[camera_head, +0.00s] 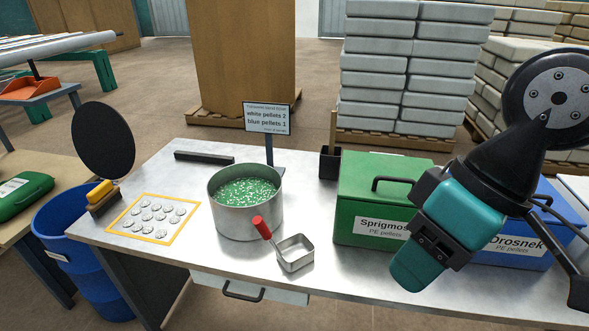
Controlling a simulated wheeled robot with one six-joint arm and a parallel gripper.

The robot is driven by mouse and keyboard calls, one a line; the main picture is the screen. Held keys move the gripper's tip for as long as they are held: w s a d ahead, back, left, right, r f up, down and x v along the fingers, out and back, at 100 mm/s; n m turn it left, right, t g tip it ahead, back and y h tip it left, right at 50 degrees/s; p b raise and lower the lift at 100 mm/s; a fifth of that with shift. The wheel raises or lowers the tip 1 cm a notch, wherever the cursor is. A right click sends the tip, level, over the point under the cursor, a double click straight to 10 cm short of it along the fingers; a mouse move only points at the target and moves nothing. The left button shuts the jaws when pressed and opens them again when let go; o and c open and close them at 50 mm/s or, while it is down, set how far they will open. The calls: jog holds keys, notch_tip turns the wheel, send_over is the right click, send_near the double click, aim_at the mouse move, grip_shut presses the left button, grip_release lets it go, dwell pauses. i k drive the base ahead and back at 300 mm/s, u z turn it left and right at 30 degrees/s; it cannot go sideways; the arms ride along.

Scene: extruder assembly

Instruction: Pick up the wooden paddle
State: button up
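My gripper (436,246), a black part on the teal end of my arm, is at the right in front of the green and blue boxes. Its fingers are not clear, so I cannot tell whether it is open or shut. Nothing is visibly held.
A red-handled square scoop (294,252) lies in front of the pot. A green pellet box (372,190) and a blue box (556,209) stand at the right. A sample sheet (151,238), yellow-handled brush (101,196) and black disc (103,140) are left.

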aim_at(334, 117)
jog(key=u, duration=0.5)
jog(key=k, duration=1.15)
jog(key=z, duration=0.25)
jog(key=i, duration=1.65)
jog(key=u, duration=0.85)
